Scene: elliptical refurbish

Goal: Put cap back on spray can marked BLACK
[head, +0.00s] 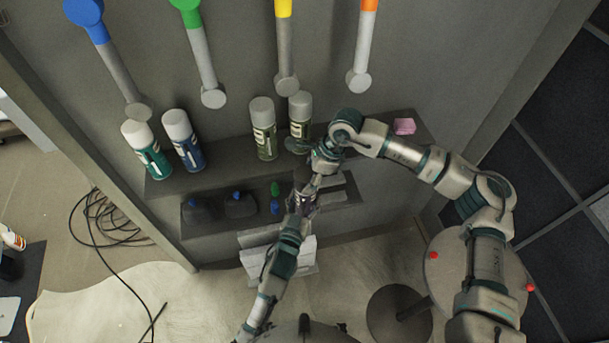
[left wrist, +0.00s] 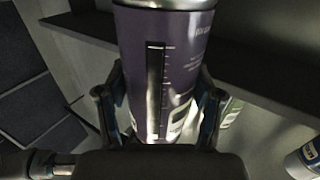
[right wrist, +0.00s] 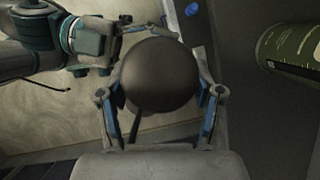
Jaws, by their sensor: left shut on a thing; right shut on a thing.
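My left gripper (head: 304,199) is shut around the body of a dark purple-black spray can (left wrist: 148,40). The can's metal shoulder shows at the top edge of the left wrist view; its colour name is not legible. My right gripper (head: 319,180) is shut on a round dark cap (right wrist: 160,75), seen from above in the right wrist view. The left gripper's fingers (right wrist: 148,29) show just past the cap in that view. The cap covers the can's top there, so whether they touch or are seated cannot be told. In the head view the hands meet closely.
Teal (head: 147,150), blue (head: 184,140) and two olive-labelled cans (head: 263,128) (head: 300,112) stand on the upper shelf (head: 225,152). A pink block (head: 404,126) lies at its right. The lower shelf holds dark items (head: 241,205) and a green one (head: 275,189). A cable (head: 98,225) lies on the floor.

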